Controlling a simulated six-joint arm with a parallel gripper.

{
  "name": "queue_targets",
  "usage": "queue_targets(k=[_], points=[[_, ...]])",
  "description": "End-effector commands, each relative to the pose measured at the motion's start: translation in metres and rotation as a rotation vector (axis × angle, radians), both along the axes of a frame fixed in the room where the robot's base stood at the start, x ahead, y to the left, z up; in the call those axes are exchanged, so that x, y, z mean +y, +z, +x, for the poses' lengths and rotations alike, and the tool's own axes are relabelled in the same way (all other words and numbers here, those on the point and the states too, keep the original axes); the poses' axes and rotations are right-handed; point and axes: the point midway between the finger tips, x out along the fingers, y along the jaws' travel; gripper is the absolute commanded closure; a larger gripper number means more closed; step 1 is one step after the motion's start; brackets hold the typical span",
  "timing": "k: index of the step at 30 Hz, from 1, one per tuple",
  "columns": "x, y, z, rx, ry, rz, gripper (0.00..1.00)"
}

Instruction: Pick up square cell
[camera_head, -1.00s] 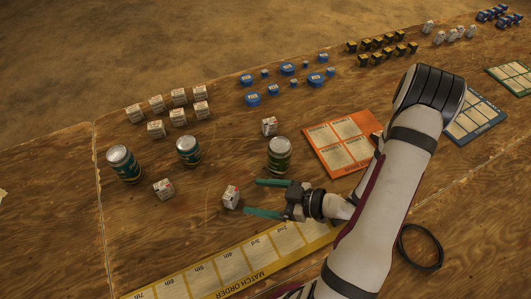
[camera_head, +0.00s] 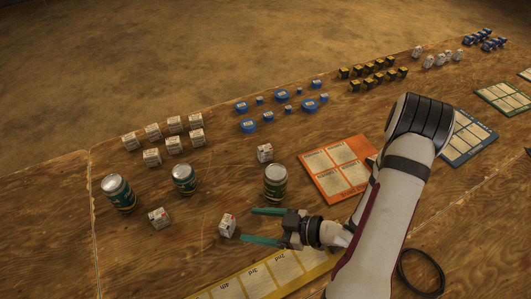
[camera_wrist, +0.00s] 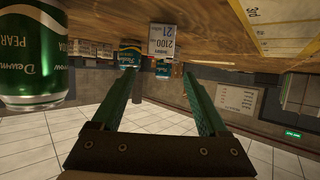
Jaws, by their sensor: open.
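A white square cell (camera_head: 228,225) with printed sides stands on the table just left of my gripper's fingertips. In the wrist view the same kind of white printed cell (camera_wrist: 162,40) lies ahead, beyond the fingertips and roughly in line with the gap. My gripper (camera_head: 248,225) has its two green fingers spread, with nothing between them; it also shows in the wrist view (camera_wrist: 158,76). The cell looks just outside the fingers; contact is not visible. Other white cells stand behind it (camera_head: 265,153) and to its left (camera_head: 159,217).
A green can (camera_head: 275,183) stands close behind my gripper. Two more cans (camera_head: 118,193) (camera_head: 185,179) stand left. Several white cells (camera_head: 174,125) and blue pieces (camera_head: 282,96) stand farther back. An orange card (camera_head: 338,167) lies behind my arm, a yellow strip (camera_head: 265,279) in front.

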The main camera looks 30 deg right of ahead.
Motion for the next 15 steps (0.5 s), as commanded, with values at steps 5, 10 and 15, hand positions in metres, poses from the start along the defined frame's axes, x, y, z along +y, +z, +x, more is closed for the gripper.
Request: queue_targets(k=[5,10,15], points=[[0.0,0.0,0.0,0.0,0.0,0.0,0.23],[-0.001,0.033,0.001,-0.006,0.001,-0.009,0.23],[-0.001,0.09,0.001,-0.008,0.001,-0.01,0.23]])
